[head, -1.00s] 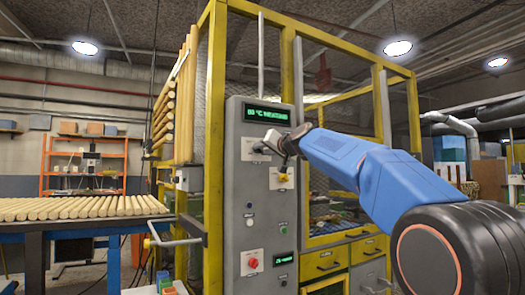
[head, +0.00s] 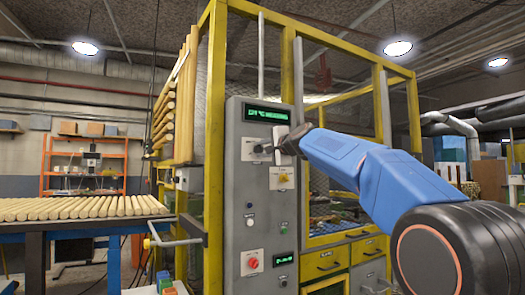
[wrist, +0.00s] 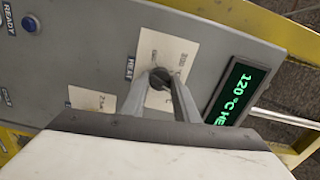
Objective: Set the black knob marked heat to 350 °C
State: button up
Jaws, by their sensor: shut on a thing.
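The black heat knob (wrist: 160,75) sits on a pale scale plate (wrist: 165,48) on the grey control panel, with the label HEAT beside it in the wrist view. My gripper (wrist: 161,84) is shut on the knob, one finger on each side, and the fingers hide part of it. In the head view the knob (head: 258,149) shows only partly at the tip of my gripper (head: 268,149). The display (wrist: 237,90) reads about 120 °C in green in the wrist view. The knob's pointer cannot be made out.
A blue button (wrist: 30,24), a white button (head: 249,222) and a red knob (head: 253,263) are on the same panel. A yellow machine frame (head: 213,130) stands around the panel.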

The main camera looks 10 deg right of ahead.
jog(key=shift+f+m, duration=0.1)
jog(key=shift+m, duration=1.8)
jog(key=o, duration=1.1)
jog(key=shift+c, duration=0.2)
jog(key=shift+s, duration=0.1)
jog(key=v, duration=1.7)
